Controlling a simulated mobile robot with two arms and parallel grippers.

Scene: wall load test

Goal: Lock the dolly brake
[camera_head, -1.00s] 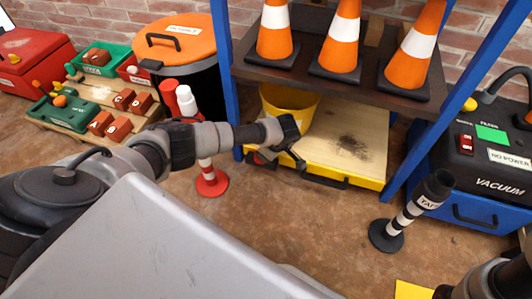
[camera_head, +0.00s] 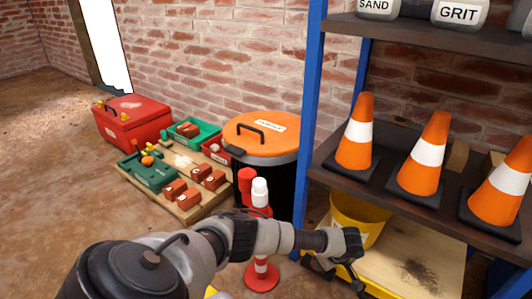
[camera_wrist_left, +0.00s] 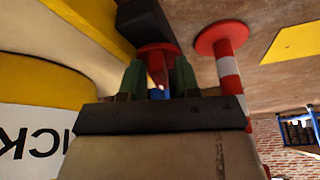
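A low platform with a pale wooden top (camera_head: 385,262) and yellow edges sits under the shelf at the lower right of the head view; it looks like the dolly. My left gripper (camera_head: 338,274) is at its near left corner, below a yellow bucket (camera_head: 362,218). In the left wrist view, my green-tipped fingers (camera_wrist_left: 158,80) are apart. A red round-topped part (camera_wrist_left: 157,52) shows between and beyond them, possibly the brake; I cannot tell whether they touch it. The fingers hide its lower part. My right gripper is not in view.
A red-and-white post (camera_head: 262,270) stands left of my gripper; it also shows in the wrist view (camera_wrist_left: 228,75). A blue shelf upright (camera_head: 312,120) rises behind. Orange cones (camera_head: 424,155) stand on the shelf above. A black bin with an orange lid (camera_head: 262,135) is behind the post.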

